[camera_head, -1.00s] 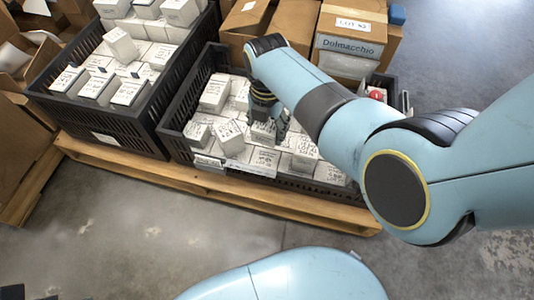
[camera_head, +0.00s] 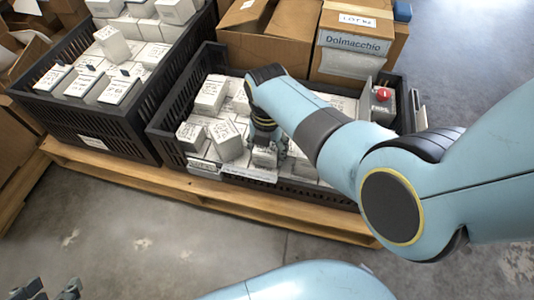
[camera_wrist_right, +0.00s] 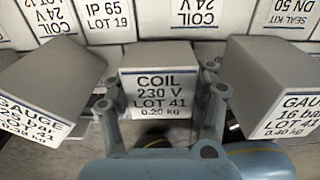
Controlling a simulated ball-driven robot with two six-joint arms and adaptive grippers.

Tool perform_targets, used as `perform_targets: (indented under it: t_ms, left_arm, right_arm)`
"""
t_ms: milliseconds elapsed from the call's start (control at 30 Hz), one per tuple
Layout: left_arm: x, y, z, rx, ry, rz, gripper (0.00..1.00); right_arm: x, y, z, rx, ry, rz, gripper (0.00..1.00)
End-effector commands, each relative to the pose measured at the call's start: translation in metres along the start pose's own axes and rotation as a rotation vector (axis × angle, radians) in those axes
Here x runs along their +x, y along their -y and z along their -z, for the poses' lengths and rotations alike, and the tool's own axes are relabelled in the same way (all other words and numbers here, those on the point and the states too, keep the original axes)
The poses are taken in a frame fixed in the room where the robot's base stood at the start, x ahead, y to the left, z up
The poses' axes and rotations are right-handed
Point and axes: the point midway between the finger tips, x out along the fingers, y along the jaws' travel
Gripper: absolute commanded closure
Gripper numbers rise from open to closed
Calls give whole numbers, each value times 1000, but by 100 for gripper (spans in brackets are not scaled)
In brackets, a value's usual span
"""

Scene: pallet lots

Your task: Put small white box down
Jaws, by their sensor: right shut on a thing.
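The small white box (camera_wrist_right: 160,82), labelled COIL 230 V LOT 41, is between the fingers of my right gripper (camera_wrist_right: 163,100) in the right wrist view. The fingers are shut on its two sides. In the head view my right gripper (camera_head: 268,143) holds the box (camera_head: 265,157) at the front of the right black crate (camera_head: 290,187), its upper part hidden by the gripper. I cannot tell whether the box touches what is under it. My left gripper (camera_head: 48,290) shows partly at the bottom left corner, its fingers apart and empty.
Tilted gauge boxes (camera_wrist_right: 45,90) (camera_wrist_right: 275,85) stand close on both sides of the held box. Several white boxes fill the right crate. A left black crate (camera_head: 90,125), cardboard boxes (camera_head: 265,30) and a red button (camera_head: 384,93) are around. The wooden pallet (camera_head: 190,190) lies below.

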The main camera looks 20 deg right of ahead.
Motion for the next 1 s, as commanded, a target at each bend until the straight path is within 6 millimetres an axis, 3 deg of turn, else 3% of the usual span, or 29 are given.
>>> perform_targets:
  t_ms: [100,600,633,800,1000]
  left_arm:
    - [6,-1,-7,2,-55,1,60]
    - [7,-1,-7,4,-95,2,60]
    - [6,-1,-7,4,-96,2,60]
    - [6,-1,-7,4,-95,2,60]
    - [6,-1,-7,4,-94,2,60]
  right_arm:
    - [10,0,0,0,-1,1,83]
    - [14,0,0,0,0,0,83]
    - [13,0,0,0,0,0,40]
    - [13,0,0,0,0,0,19]
    - [13,0,0,0,0,0,19]
